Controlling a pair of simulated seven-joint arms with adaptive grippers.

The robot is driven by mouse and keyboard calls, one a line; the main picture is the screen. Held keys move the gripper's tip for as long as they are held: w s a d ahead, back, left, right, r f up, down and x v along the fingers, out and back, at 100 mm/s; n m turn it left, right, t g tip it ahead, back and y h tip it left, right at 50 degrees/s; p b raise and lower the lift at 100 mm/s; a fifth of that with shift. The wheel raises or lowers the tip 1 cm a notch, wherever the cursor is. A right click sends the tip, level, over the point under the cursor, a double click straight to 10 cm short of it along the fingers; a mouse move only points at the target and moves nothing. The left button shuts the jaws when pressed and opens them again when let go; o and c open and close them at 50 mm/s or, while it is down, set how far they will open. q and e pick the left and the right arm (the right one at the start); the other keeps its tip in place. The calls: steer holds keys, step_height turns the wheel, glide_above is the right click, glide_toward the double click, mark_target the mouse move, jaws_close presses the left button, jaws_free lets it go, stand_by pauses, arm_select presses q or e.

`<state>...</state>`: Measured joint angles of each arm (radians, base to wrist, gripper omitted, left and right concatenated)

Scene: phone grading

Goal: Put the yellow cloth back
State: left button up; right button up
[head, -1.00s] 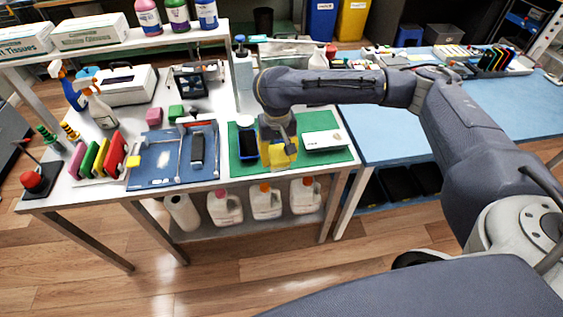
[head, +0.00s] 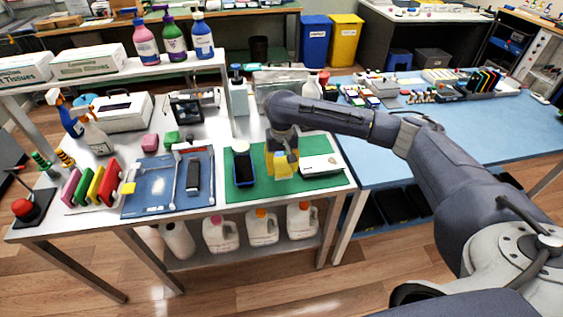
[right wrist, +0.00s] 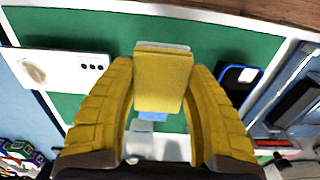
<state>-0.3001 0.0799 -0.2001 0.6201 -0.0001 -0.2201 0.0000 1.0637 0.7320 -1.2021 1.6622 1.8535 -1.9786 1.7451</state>
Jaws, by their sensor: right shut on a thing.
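A yellow block-like piece, which I take for the yellow cloth (right wrist: 160,84), sits between the fingers of my right gripper (right wrist: 162,72) in the right wrist view. Its upper edge is pale. My right gripper is shut on it. The gripper's fingers are yellow too, so the cloth is hard to tell apart there. My left gripper is out of view.
A rack further left holds pink, green, yellow and red pads (head: 94,186). Bottles (head: 203,36) stand on the raised shelf.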

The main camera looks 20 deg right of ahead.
mark_target(282, 182)
steer(key=shift+f, duration=2.7)
steer(key=o, duration=1.2)
steer(key=shift+c, duration=0.2)
